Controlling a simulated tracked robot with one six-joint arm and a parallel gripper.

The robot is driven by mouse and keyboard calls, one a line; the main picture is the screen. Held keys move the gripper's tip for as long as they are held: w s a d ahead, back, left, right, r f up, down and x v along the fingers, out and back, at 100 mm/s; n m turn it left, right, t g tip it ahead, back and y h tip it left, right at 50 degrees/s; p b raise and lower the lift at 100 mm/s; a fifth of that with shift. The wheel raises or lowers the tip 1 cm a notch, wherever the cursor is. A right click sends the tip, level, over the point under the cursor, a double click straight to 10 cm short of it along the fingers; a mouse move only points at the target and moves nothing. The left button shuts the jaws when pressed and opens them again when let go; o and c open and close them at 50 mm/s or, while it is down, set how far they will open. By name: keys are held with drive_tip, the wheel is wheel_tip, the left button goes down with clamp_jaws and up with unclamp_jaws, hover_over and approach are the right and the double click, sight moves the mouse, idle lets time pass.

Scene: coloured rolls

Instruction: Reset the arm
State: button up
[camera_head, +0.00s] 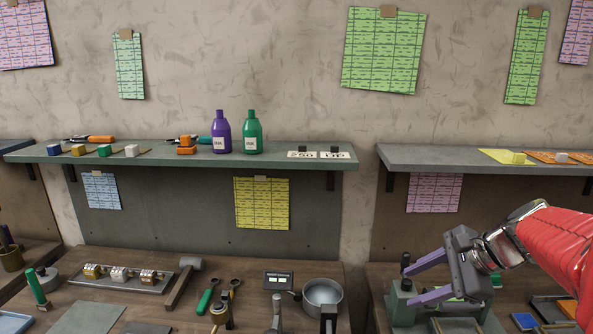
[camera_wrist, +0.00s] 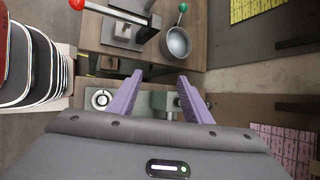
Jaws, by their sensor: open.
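My gripper (camera_head: 430,278) is at the right in the head view, on the end of the red-sleeved arm. Its two purple fingers are apart and point left, with nothing between them. It hangs in front of and above a green-grey machine (camera_head: 400,306) on the right bench. In the wrist view my gripper (camera_wrist: 158,82) also shows open and empty, its fingers spread above the bench.
A shelf (camera_head: 300,163) holds a purple bottle (camera_head: 221,133), a green bottle (camera_head: 251,133) and small blocks. The left bench has a metal pot (camera_head: 322,294), a hammer (camera_head: 184,281) and a tray of rolls (camera_head: 121,283). A second shelf (camera_head: 440,160) is above my gripper.

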drive_tip(key=s+a+f+n+h, duration=0.1)
drive_tip(key=s+a+n+h, duration=0.2)
drive_tip(key=s+n, duration=0.6)
drive_tip(key=s+a+f+n+h, duration=0.2)
drive_tip(key=s+a+n, duration=0.4)
drive_tip(key=s+n, duration=0.3)
drive_tip(key=shift+s+a+f+h, duration=0.25)
drive_tip(key=shift+s+a+h, duration=0.15)
drive_tip(key=shift+s, duration=0.5)
idle(1.1)
